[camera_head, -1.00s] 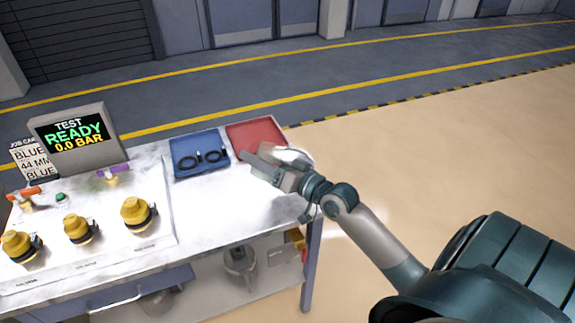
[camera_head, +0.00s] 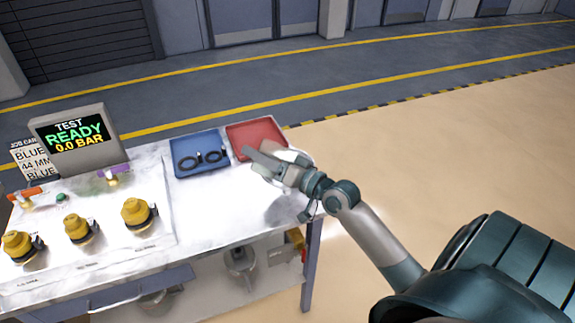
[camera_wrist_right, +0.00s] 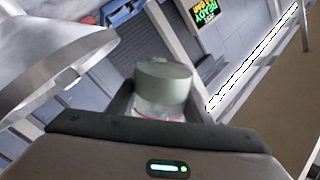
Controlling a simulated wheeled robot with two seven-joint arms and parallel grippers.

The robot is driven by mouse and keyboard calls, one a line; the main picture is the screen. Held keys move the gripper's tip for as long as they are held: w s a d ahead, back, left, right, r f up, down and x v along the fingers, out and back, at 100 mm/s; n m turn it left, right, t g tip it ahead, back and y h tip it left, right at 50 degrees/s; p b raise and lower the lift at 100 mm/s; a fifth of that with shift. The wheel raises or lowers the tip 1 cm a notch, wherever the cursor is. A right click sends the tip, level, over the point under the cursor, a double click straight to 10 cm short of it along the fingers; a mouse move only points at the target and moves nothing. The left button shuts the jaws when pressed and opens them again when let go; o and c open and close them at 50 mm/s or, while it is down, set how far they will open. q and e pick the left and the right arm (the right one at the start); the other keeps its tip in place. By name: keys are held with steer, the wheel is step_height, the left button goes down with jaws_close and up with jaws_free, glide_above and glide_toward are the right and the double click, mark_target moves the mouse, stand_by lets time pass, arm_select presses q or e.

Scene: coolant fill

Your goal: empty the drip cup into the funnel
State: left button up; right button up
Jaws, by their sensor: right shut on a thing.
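My right gripper (camera_head: 262,162) is above the right end of the bench, in front of the red tray. In the right wrist view its fingers are shut on a small grey-green cup (camera_wrist_right: 163,82), with a paler lower part and a thin red line. Whether the cup holds liquid cannot be seen. A large white cone-shaped thing, seemingly the funnel (camera_wrist_right: 55,62), is at the left of the right wrist view, apart from the cup in the picture. In the head view a whitish shape behind the gripper is partly hidden and unclear. My left gripper is not in view.
The bench top (camera_head: 215,205) is clear near its middle. A red tray (camera_head: 262,128) and a blue tray (camera_head: 200,168) with black rings lie at the back. Yellow-capped fittings (camera_head: 137,212) and a test display (camera_head: 72,137) stand at left. The shelf below holds a metal vessel (camera_head: 240,265).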

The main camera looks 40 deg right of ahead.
steer(key=shift+r+m, duration=0.15)
steer(key=shift+m, duration=0.25)
steer(key=shift+f+m, duration=0.3)
steer(key=shift+m, duration=0.5)
stand_by(0.4)
steer(key=shift+d+r+m+p, duration=0.1)
steer(key=shift+r+m+p, duration=0.35)
steer(key=shift+m+p, duration=0.4)
steer(key=shift+d+f+m, duration=0.1)
steer(key=shift+f+m, duration=0.3)
steer(key=shift+m, duration=0.55)
stand_by(0.7)
steer(key=shift+w+d+r+m+p, duration=0.2)
steer(key=shift+d+r+m+p, duration=0.25)
steer(key=shift+d+m+p, duration=0.3)
stand_by(0.6)
steer(key=shift+d+f+m+p, duration=0.15)
steer(key=shift+f+m+p, duration=0.3)
steer(key=shift+m, duration=0.5)
stand_by(0.4)
